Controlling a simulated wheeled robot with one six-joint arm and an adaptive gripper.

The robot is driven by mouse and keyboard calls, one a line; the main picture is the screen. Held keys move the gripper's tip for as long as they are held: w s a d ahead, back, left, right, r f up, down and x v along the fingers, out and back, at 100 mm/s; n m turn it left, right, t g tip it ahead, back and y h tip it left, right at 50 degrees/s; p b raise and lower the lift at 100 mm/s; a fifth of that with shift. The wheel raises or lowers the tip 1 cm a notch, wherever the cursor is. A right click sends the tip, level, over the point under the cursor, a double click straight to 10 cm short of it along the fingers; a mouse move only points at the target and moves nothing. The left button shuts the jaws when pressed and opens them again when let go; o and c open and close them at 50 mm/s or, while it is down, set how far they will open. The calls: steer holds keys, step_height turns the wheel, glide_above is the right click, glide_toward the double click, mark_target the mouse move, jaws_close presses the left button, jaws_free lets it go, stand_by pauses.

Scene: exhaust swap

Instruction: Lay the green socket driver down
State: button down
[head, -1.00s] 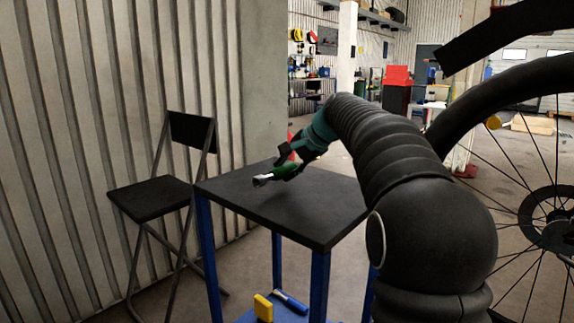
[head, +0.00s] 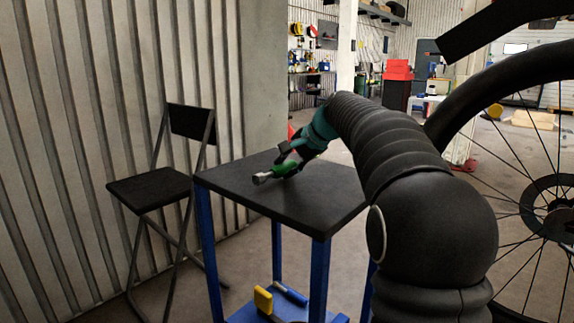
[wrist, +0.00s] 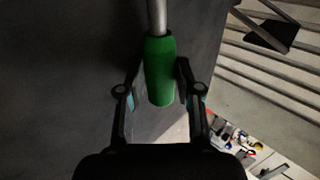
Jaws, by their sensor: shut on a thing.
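The green socket driver (head: 284,168) has a green handle and a silver metal end. In the head view it is at or just above the black top of the blue-legged table (head: 300,212); I cannot tell whether it touches. My gripper (head: 290,158) is shut on its handle, with the silver end pointing left. In the wrist view the green handle of the driver (wrist: 159,72) lies between the two fingers of my gripper (wrist: 158,85), and its metal shaft runs up out of the picture. The dark tabletop (wrist: 60,70) fills the left and middle behind it.
A black folding chair (head: 150,190) stands left of the table by the corrugated wall. A yellow object (head: 263,300) and a blue object (head: 290,293) sit on the table's lower shelf. A large spoked wheel (head: 550,210) is at the right. The visible tabletop is otherwise clear.

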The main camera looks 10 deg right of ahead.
steer(key=shift+f, duration=0.1)
steer(key=c, duration=0.7)
jaws_free()
steer(key=v, duration=0.8)
